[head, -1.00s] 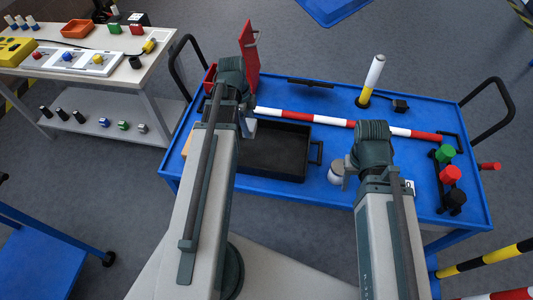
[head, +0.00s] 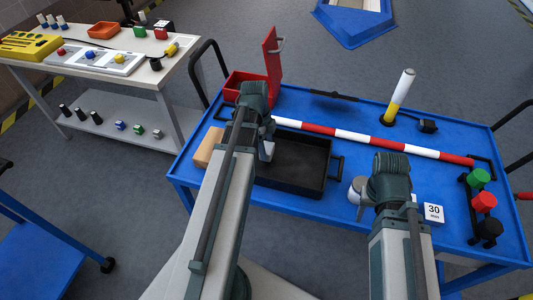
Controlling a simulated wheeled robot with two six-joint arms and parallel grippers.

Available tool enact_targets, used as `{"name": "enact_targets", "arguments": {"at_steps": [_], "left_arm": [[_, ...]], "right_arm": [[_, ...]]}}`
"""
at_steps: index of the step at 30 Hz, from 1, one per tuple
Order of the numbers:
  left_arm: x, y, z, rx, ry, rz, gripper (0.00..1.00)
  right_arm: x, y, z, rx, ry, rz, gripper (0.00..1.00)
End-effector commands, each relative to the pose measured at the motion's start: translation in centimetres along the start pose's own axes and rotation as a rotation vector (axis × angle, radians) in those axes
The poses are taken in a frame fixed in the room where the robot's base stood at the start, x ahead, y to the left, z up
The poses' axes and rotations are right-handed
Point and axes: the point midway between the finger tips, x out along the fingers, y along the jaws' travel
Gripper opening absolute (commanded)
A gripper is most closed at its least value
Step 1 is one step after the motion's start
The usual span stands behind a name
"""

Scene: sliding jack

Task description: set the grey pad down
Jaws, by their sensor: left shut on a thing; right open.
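My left gripper (head: 266,147) is over the left end of the black tray (head: 318,185), seen mostly from behind its wrist. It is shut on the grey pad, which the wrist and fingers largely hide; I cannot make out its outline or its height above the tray. My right gripper (head: 362,204) is open, low over the blue trolley top, beside a pale round pot (head: 357,186). Its fingers are partly hidden by the wrist, and I cannot tell whether they touch the pot.
The blue trolley (head: 310,210) carries a red open-lidded box (head: 239,82), a tan block (head: 208,148), a red-white bar (head: 370,142), a yellow-white post (head: 399,98), a "30" card (head: 433,212) and coloured knobs (head: 483,202). A workbench (head: 150,82) stands left.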

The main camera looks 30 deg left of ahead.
Motion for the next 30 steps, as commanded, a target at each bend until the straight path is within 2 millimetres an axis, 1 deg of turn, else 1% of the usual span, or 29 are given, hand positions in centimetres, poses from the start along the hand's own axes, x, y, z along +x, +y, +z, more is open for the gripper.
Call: {"name": "enact_targets", "arguments": {"at_steps": [1,4,12,17,18,20,21,30], "left_arm": [[1.4,0.0,0.2,0.000,0.000,0.000,0.15],[2.2,0.0,0.3,0.000,0.000,0.000,0.15],[2.0,0.0,0.3,0.000,0.000,0.000,0.15],[2.5,0.0,0.4,0.000,0.000,0.000,0.15],[2.3,0.0,0.3,0.000,0.000,0.000,0.81],[2.3,0.0,0.3,0.000,0.000,0.000,0.92],[2.3,0.0,0.3,0.000,0.000,0.000,0.99],[2.2,0.0,0.3,0.000,0.000,0.000,1.00]], "right_arm": [[1.4,-0.1,-0.1,0.000,0.000,0.000,0.50],[2.2,-0.2,-0.1,0.000,0.000,0.000,0.50],[2.0,-0.2,-0.1,0.000,0.000,0.000,0.50],[2.5,-0.2,-0.1,0.000,0.000,0.000,0.50],[2.3,-0.2,-0.1,0.000,0.000,0.000,0.50],[2.3,-0.2,-0.1,0.000,0.000,0.000,0.50],[2.3,-0.2,-0.1,0.000,0.000,0.000,0.50],[2.2,-0.2,-0.1,0.000,0.000,0.000,0.50]]}}
